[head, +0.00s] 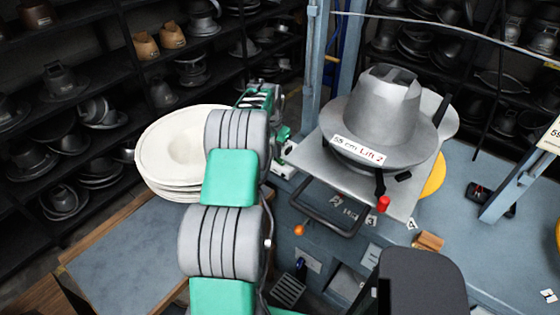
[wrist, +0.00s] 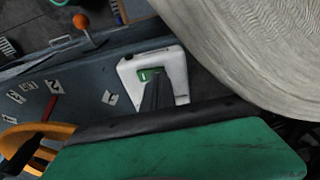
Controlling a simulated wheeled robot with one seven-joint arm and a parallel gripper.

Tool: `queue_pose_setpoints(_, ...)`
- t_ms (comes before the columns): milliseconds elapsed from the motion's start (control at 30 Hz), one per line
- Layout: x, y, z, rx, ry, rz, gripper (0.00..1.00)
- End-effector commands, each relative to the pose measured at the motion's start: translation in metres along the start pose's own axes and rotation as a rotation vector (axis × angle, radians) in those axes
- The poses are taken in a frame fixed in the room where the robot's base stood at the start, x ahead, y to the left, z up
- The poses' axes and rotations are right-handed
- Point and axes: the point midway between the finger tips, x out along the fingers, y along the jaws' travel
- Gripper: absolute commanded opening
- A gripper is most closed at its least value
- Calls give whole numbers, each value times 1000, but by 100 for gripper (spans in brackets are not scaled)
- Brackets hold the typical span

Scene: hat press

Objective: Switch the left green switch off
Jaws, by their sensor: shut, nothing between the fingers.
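A green switch (wrist: 150,74) in a white housing (wrist: 181,72) shows in the wrist view, on a blue-grey machine surface. My gripper (wrist: 155,86) is shut and empty, a narrow dark pair of fingers pointing at the switch. Its tips overlap the lower edge of the switch; I cannot tell if they touch it. They hide part of the switch and housing. Only one green switch shows clearly, and I cannot read its position. In the head view my arm reaches forward between the felt hats and the press, and the fingertips cannot be made out.
A stack of cream felt hats (head: 172,150) stands close left of my arm, and the felt (wrist: 255,50) fills the wrist view's upper right. The metal hat form (head: 383,105) stands right of my arm. An orange knob (wrist: 81,21) juts out nearby.

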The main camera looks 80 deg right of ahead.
Motion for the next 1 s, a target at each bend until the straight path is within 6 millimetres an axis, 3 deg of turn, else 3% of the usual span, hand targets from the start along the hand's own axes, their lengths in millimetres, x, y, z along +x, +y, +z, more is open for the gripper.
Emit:
queue_pose_setpoints(533, 6, 0, 2, -1, -2, 1, 0)
queue_pose_setpoints(1000, -36, 0, -6, 0, 1, -1, 0)
